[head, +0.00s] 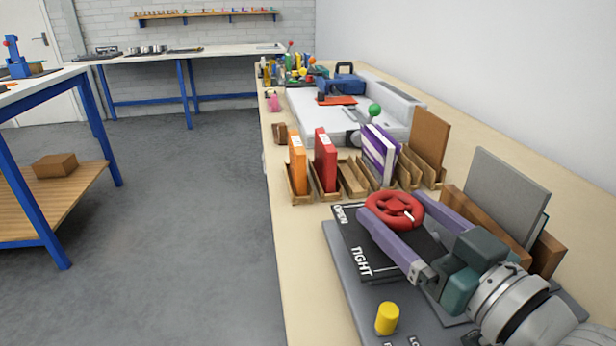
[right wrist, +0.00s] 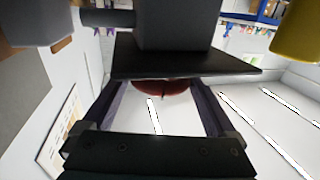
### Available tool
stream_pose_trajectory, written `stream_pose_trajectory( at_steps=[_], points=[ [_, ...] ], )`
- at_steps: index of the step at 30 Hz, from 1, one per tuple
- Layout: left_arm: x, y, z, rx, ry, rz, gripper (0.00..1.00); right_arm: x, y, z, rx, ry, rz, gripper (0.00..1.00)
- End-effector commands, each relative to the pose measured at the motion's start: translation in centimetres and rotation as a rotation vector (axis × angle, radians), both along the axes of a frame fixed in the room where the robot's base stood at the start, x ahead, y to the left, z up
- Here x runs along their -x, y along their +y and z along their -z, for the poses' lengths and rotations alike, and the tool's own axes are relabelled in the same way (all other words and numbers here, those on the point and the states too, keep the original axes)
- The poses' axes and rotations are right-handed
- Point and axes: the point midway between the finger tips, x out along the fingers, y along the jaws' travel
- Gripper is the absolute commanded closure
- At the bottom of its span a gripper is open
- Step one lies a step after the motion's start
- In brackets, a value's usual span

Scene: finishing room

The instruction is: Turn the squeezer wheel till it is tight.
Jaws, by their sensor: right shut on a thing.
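The red squeezer wheel (head: 388,222) sits above a black plate (head: 352,240) marked OPEN at its far end and TIGHT nearer me. My right gripper (head: 402,204) reaches over the plate, its two purple fingers on either side of the wheel, shut on it. In the right wrist view the wheel (right wrist: 162,88) shows as a red strip between the fingers, partly hidden by a dark plate (right wrist: 185,62). I cannot tell where the wheel's pointer stands against the marks. My left gripper is out of view.
A yellow knob (head: 387,318) stands on the grey base (head: 350,285) in front of the plate. Upright boards (head: 505,190) stand close at the right. Small wooden holders with orange (head: 297,162) and red (head: 325,160) books stand just behind. Open floor lies left.

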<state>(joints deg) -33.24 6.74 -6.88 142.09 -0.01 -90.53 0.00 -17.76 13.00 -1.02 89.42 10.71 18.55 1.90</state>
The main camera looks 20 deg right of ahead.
Motion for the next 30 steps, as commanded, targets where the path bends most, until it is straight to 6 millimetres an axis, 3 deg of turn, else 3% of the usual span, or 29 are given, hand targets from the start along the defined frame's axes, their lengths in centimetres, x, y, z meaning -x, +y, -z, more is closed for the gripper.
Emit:
stream_pose_trajectory(
  at_steps=[5, 6, 8, 17, 30],
  points=[
    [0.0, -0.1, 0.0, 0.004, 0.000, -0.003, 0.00, 0.0, 0.0, 0.0, 0.000, -0.001, 0.000, 0.64],
    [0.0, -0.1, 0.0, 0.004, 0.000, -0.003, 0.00, 0.0, 0.0, 0.0, 0.000, -0.001, 0.000, 0.06],
    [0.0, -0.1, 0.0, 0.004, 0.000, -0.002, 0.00, 0.0, 0.0, 0.0, 0.000, -0.001, 0.000, 0.00],
    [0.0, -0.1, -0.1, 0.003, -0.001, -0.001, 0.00, 0.4, 0.0, 0.0, 0.000, 0.002, 0.000, 0.00],
    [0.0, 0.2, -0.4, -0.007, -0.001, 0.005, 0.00, 8.2, -0.2, 0.1, 0.000, 0.004, 0.001, 0.00]
  ],
)
